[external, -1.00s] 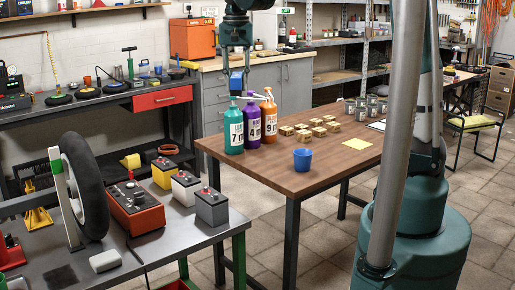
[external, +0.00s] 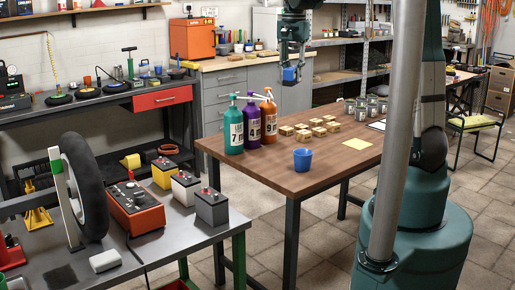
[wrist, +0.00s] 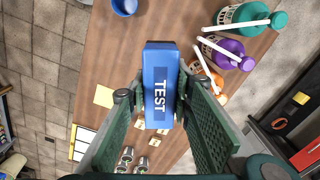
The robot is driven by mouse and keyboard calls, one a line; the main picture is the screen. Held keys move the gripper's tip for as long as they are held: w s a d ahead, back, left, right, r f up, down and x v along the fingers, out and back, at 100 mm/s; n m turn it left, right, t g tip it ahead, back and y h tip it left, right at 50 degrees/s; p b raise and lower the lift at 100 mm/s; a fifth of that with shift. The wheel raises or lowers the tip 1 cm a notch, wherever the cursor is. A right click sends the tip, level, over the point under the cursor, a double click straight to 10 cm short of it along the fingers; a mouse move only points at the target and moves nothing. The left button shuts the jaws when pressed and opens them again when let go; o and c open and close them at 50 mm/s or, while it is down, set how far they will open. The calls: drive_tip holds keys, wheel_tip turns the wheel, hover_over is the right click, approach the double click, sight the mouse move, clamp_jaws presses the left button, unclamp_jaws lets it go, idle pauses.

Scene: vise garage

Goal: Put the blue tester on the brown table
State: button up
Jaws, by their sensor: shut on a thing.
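The blue tester (wrist: 158,85), marked "TEST", sits between the two fingers of my gripper (wrist: 158,100) in the wrist view. My gripper is shut on it and holds it in the air above the brown table (wrist: 120,50). In the external view my gripper (external: 291,70) hangs with the tester (external: 289,74) above the far part of the brown table (external: 255,176), behind the wooden blocks. The tester is clear of the tabletop.
Green (external: 233,130), purple (external: 254,122) and orange (external: 269,120) pump bottles stand at the table's left. Several wooden blocks (external: 303,134), a blue cup (external: 302,160), a yellow note (external: 357,144) and several cans (external: 372,108) are also on it. Its front middle is mostly clear.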

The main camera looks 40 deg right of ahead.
drive_tip(key=s+d+m+p, duration=0.15)
drive_tip(key=s+d, duration=0.35)
drive_tip(key=d, duration=0.5)
drive_tip(key=s+d+m, duration=0.3)
drive_tip(key=s+d, duration=0.2)
drive_tip(key=d, duration=0.5)
hover_over(342, 147)
wheel_tip(342, 147, down, 17)
drive_tip(key=shift+a+f, duration=0.2)
drive_tip(key=shift+f, duration=0.35)
drive_tip(key=shift+f, duration=0.1)
drive_tip(key=shift+f+b, duration=0.4)
drive_tip(key=shift+f, duration=2.6)
drive_tip(key=shift+f, duration=0.1)
drive_tip(key=shift+f, duration=1.8)
drive_tip(key=shift+f+b, duration=0.15)
drive_tip(key=shift+b, duration=0.25)
